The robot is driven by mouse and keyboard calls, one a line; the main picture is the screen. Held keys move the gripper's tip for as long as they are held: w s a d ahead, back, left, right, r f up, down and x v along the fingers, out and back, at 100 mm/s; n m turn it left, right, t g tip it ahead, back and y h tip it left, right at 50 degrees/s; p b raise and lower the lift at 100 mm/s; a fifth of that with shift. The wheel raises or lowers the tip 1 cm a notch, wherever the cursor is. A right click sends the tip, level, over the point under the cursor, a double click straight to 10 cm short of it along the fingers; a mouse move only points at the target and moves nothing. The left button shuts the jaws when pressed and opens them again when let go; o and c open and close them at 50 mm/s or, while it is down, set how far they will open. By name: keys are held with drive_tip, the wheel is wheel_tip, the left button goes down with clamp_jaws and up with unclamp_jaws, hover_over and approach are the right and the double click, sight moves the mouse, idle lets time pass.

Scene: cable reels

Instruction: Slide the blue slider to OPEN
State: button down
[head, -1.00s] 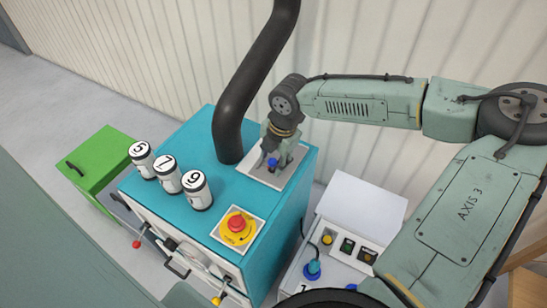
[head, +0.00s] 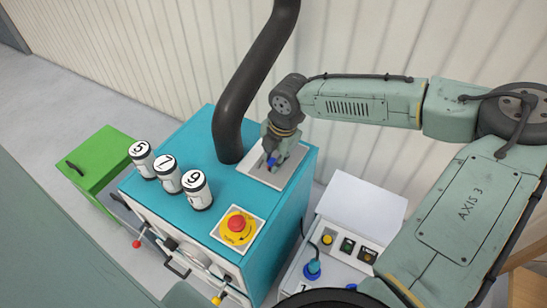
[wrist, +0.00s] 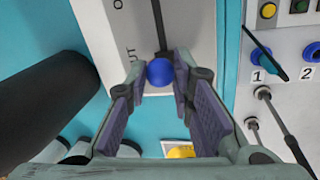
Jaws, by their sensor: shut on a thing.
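The blue slider (head: 271,162) is a round knob on a white panel (head: 262,177) on top of the teal cabinet. In the wrist view the blue knob (wrist: 160,72) sits at the near end of a dark slot that runs away up the panel. Letters ending in "UT" are beside the knob, and an "O" shows near the top edge; the rest of the wording is hidden or cut off. My gripper (wrist: 161,74) reaches down over the panel, with its two fingers closed on the knob from both sides.
A thick black pipe (head: 240,95) rises just left of my gripper. White numbered canisters (head: 168,174) and a red emergency button (head: 237,223) stand on the teal cabinet (head: 220,195). A control box (head: 325,262) with buttons is at lower right, and a green box (head: 98,165) at left.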

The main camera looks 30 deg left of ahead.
drive_tip(key=shift+w+r, duration=0.1)
drive_tip(key=shift+w, duration=0.1)
drive_tip(key=w+p, duration=0.1)
drive_tip(key=w, duration=0.1)
drive_tip(key=w+p, duration=0.1)
drive_tip(key=w, duration=0.1)
drive_tip(key=w+p, duration=0.1)
drive_tip(key=w, duration=0.2)
drive_tip(key=shift+a+r, duration=0.1)
drive_tip(key=shift+a, duration=0.25)
drive_tip(key=shift+w+d, duration=0.1)
drive_tip(key=shift+w, duration=0.45)
drive_tip(key=c, duration=1.5)
unclamp_jaws()
drive_tip(key=shift+o, duration=0.5)
wheel_tip(320, 180, up, 12)
drive_tip(key=d, duration=0.2)
drive_tip(key=shift+s+d+f, duration=0.15)
drive_tip(key=shift+s+f, duration=0.05)
drive_tip(key=shift+f, duration=0.05)
